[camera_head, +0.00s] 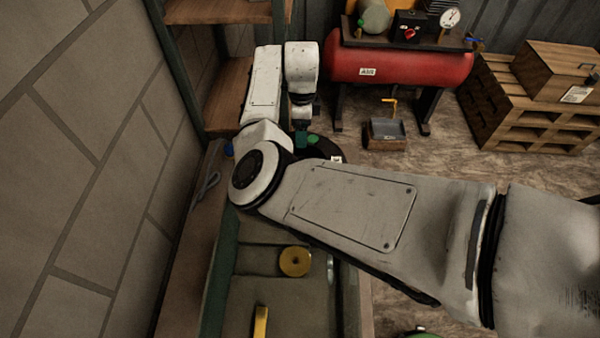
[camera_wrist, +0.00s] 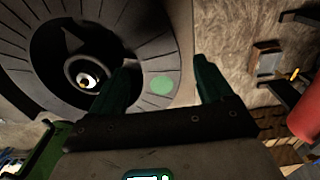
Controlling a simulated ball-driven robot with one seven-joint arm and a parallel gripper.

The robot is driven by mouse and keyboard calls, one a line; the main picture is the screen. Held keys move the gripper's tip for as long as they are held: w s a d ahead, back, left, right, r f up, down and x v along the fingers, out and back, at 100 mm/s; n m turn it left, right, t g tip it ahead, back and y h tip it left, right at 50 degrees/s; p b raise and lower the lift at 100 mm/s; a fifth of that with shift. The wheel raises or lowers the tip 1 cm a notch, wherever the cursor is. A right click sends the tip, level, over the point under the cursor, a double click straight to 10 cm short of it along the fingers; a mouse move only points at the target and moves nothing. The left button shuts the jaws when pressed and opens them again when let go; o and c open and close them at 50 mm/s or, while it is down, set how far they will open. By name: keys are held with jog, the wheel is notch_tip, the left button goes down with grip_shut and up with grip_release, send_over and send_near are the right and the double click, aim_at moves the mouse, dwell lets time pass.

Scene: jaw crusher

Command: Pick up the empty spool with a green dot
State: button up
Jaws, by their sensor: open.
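The spool (camera_wrist: 150,42) is a large dark round flange with radial lines and a hollow hub, filling the upper left of the wrist view. A green dot (camera_wrist: 162,84) marks its flange near the outer edge. In the head view the spool (camera_head: 328,148) is a dark disc behind my arm, partly hidden by it. My gripper (camera_wrist: 164,60) is open and empty, with its dark green fingers spread on either side of the green dot and the flange edge. In the head view my gripper (camera_head: 303,138) is small and close to the spool. Contact cannot be told.
A bench holds a yellow roll (camera_head: 295,261) and a yellow object (camera_head: 260,321). A red air tank (camera_head: 400,66) stands behind, with a small open box (camera_head: 386,133) on the floor. Wooden pallets (camera_head: 505,100) stand at right. A wall and shelf posts bound the left.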

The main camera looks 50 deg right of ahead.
jog(key=shift+f, duration=1.3)
jog(key=shift+c, duration=0.4)
grip_shut()
